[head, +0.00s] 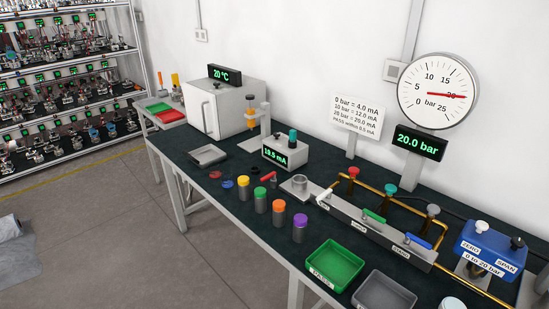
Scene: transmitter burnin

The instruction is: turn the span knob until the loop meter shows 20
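The blue transmitter (490,248) stands at the right end of the bench, labelled ZERO, SPAN and 0 to 20 bar. The black span knob (516,243) is on its right top, above the SPAN label. The white zero knob (482,227) is on its left top. The loop meter (285,153) is a grey box near the middle of the bench; its small green digits look like 19.5 mA. Neither of my grippers is in view, and nothing touches the span knob.
The pressure display (418,142) reads 20.0 bar, below a round gauge (438,91) with its needle near 20. A valve manifold (375,232) with coloured handles lies left of the transmitter. A green tray (334,266) and a grey tray (384,293) sit at the front edge.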

